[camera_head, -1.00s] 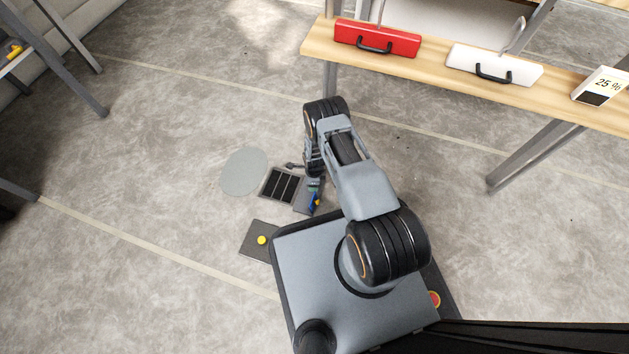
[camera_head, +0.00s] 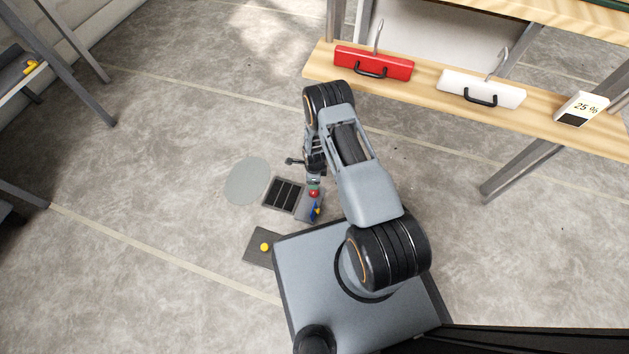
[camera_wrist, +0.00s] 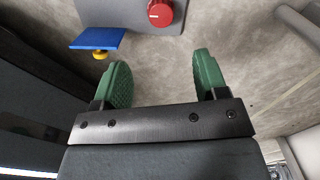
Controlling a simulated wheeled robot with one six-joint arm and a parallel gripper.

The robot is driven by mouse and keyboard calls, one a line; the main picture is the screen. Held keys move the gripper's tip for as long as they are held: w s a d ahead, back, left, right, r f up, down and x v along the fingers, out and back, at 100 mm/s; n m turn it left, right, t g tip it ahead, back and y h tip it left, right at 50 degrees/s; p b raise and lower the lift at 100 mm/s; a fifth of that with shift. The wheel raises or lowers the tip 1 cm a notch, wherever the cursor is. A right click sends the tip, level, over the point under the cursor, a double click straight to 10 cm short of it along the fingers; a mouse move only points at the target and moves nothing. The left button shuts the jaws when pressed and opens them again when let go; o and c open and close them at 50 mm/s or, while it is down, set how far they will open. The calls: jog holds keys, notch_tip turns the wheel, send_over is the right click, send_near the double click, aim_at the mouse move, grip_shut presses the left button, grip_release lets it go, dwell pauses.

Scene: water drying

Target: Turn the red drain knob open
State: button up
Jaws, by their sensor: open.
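The red drain knob (camera_head: 313,193) sits on a small grey plate (camera_head: 309,212) on the floor, just by my gripper in the head view. In the wrist view the red knob (camera_wrist: 160,12), with a pale mark on its face, is at the top edge, partly cut off. My gripper (camera_wrist: 164,76) has two green fingers, spread wide with nothing between them. The knob lies beyond the fingertips, roughly in line with the gap and apart from them. A blue piece (camera_wrist: 97,38) with a yellow part (camera_wrist: 100,55) is left of the knob.
A black floor grate (camera_head: 284,195) and a round grey disc (camera_head: 247,180) lie left of the plate. A dark plate with a yellow button (camera_head: 265,247) is nearer my base. A wooden bench (camera_head: 425,83) holds a red case (camera_head: 373,63) and a white case (camera_head: 482,89).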

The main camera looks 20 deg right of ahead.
jog(key=shift+r, duration=1.1)
